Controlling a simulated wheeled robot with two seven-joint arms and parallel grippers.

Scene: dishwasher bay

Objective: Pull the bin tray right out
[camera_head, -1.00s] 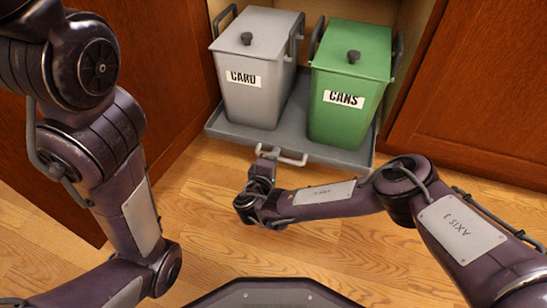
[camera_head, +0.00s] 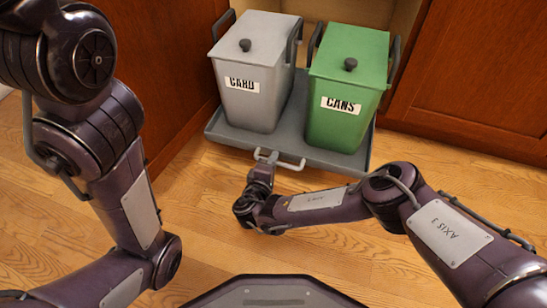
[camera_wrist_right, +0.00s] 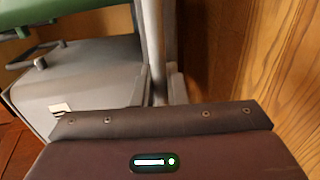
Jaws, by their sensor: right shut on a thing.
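The bin tray (camera_head: 222,133) is a flat grey slide-out tray in front of the open cabinet, with a pale bar handle (camera_head: 291,165) on its front edge. A grey bin labelled CARD (camera_head: 240,107) and a green bin labelled CANS (camera_head: 335,125) stand on it, both lidded. My right gripper (camera_head: 265,159) is shut on the left part of the handle; its fingertips are small in the head view. In the right wrist view the gripper's own body hides the fingers. My left arm comes in at the left, but its gripper is out of the picture.
Red-brown cabinet panels stand left (camera_head: 170,70) and right (camera_head: 460,75) of the opening. The wooden floor (camera_head: 400,280) in front of the tray is clear apart from my arms and base.

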